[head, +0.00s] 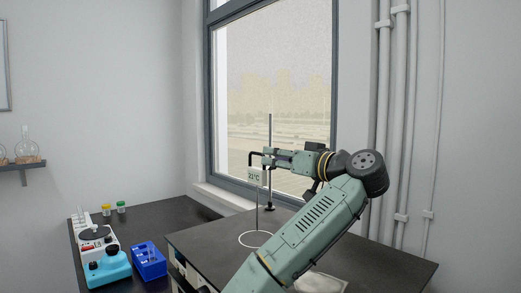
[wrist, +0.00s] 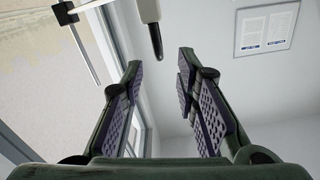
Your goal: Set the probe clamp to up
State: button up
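The probe unit, a white box reading 21°C (head: 257,176), hangs with a thin probe rod below it in the head view. A black bent clamp arm (head: 251,157) shows above it, beside an upright metal stand rod (head: 270,130). My gripper (head: 268,157) points left at the height of the clamp, close to the stand. In the wrist view my gripper (wrist: 159,62) is open, with nothing between its ridged pads. A white piece with a dark tip (wrist: 154,32) is ahead of the gap. The stand rod (wrist: 82,48) is at upper left. Contact at the clamp cannot be told.
The dark bench (head: 200,245) carries a white ring (head: 255,239) below the probe. A lower side bench holds a blue and white hotplate device (head: 105,262) and a blue rack (head: 149,262). The window (head: 272,90) is behind the stand.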

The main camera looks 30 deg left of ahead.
aim_at(255, 153)
jog(key=p+x, duration=0.3)
jog(key=x, duration=0.4)
jog(key=shift+a+r, duration=0.15)
jog(key=shift+a, duration=0.1)
jog(key=shift+w+a, duration=0.25)
jog(key=shift+a, duration=0.25)
jog(key=shift+c, duration=0.5)
grip_shut()
